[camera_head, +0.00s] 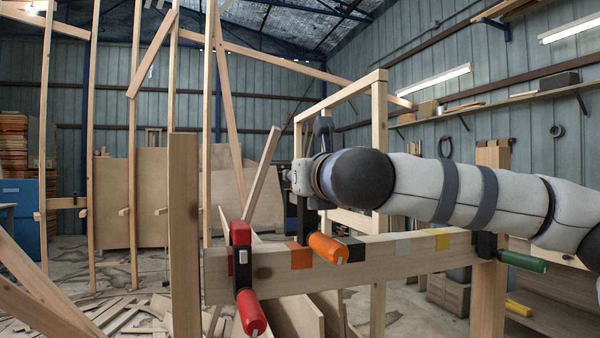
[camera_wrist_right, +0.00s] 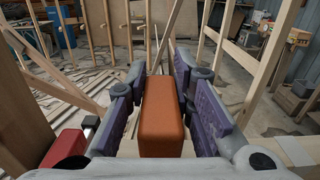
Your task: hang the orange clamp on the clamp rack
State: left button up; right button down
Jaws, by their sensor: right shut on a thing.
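The orange clamp shows its orange handle (camera_head: 327,248) and part of its dark bar at the front of the clamp rack (camera_head: 270,272), a horizontal wooden beam. The handle is just right of the rack's orange patch (camera_head: 299,257). In the right wrist view, the orange clamp (camera_wrist_right: 161,125) is between the purple-grey fingers of my right gripper (camera_wrist_right: 160,78), which is shut on it. In the head view, my wrist hides most of that gripper and the clamp's upper part. I cannot tell whether the clamp rests on the beam. My left gripper is not in view.
A red clamp (camera_head: 241,258) hangs on the beam to the left, close by; it shows in the wrist view too (camera_wrist_right: 66,148). A green clamp (camera_head: 520,262) is at the right end. A wooden post (camera_head: 184,220) stands at the beam's left end. Black, grey and yellow patches mark the beam.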

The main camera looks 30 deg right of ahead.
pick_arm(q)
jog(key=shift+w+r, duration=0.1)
pick_arm(e)
jog(key=shift+s+r, duration=0.15)
jog(key=shift+f, duration=1.8)
jog(key=shift+f, duration=0.15)
jog(key=shift+f, duration=1.3)
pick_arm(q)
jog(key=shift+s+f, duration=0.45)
pick_arm(e)
jog(key=shift+f, duration=0.2)
